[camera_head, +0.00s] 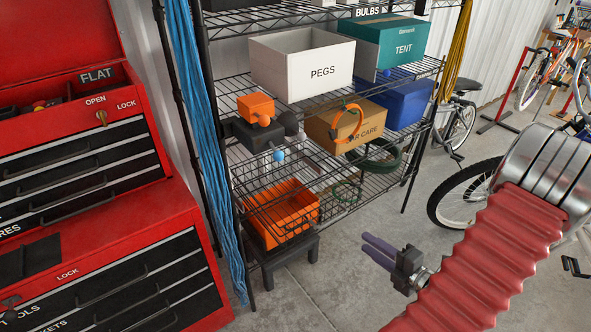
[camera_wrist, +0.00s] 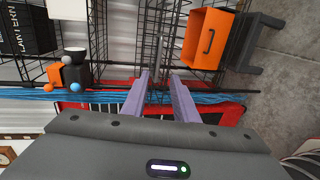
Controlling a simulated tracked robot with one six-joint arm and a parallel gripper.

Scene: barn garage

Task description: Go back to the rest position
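A rack post and blue cords appear behind the gap. My arm's red bellows sleeve comes in from the right of the head view.
The red tool chest (camera_head: 117,217) stands at left, beside hanging blue cords (camera_head: 207,140). The rack bears a white PEGS box (camera_head: 302,68), a brown CAR CARE box (camera_head: 358,124) and an orange bin (camera_head: 283,212). Bicycles stand at right. Open floor lies before the rack.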

